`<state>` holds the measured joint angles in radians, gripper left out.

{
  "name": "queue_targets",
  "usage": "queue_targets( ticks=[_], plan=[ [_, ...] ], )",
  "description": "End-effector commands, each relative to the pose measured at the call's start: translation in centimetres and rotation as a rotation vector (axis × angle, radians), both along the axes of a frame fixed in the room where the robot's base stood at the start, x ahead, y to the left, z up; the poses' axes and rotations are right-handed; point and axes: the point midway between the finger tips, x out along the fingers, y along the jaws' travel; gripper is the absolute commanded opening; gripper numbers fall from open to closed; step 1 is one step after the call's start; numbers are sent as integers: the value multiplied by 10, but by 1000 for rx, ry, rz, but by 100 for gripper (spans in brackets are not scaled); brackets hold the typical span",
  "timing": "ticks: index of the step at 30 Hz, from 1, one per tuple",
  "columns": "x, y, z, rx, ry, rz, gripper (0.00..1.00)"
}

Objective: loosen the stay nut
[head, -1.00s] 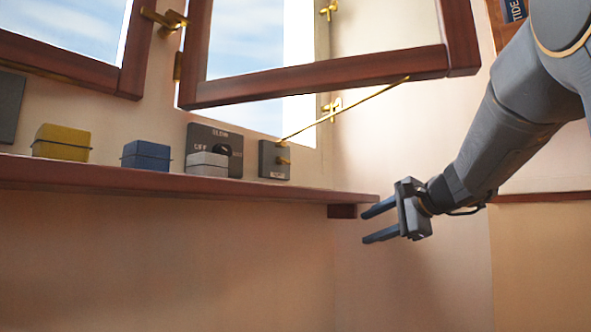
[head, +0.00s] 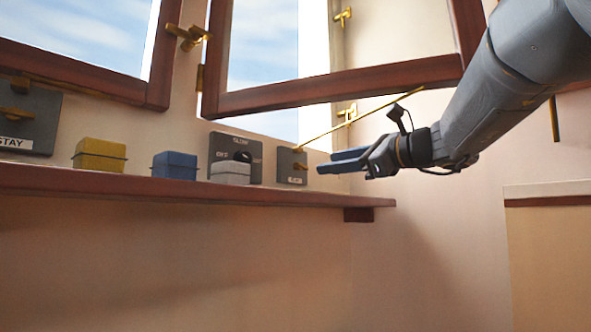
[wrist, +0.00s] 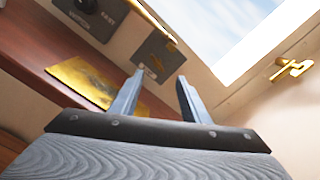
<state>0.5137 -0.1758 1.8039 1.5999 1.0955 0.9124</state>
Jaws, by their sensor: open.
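A small grey plate (head: 285,158) with a brass stay nut (head: 299,167) is on the wall above the right part of the shelf. A thin brass stay rod (head: 365,114) slants up from it along the open window. My gripper (head: 326,162) is open and empty just right of the plate, its fingers pointing left at about the nut's height. In the wrist view the plate (wrist: 157,52) lies beyond my open gripper (wrist: 160,76), with the nut's brass (wrist: 150,73) near the left fingertip. I cannot tell whether they touch.
The wooden shelf (head: 200,190) holds a yellow box (head: 99,155), a blue box (head: 175,165) and a light grey box (head: 231,172). Behind the grey box is a dial plate (head: 222,146). Another plate marked STAY (head: 40,125) is at far left. The open window frame (head: 340,87) hangs above my gripper.

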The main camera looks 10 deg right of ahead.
Motion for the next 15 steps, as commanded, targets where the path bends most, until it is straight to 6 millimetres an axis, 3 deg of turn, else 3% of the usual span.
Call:
queue_targets(
  ticks=[5, 15],
  plan=[
    [9, 15, 0, -2, -2, 16, 42],
    [51, 43, 0, -3, -2, 14, 42]
  ],
)
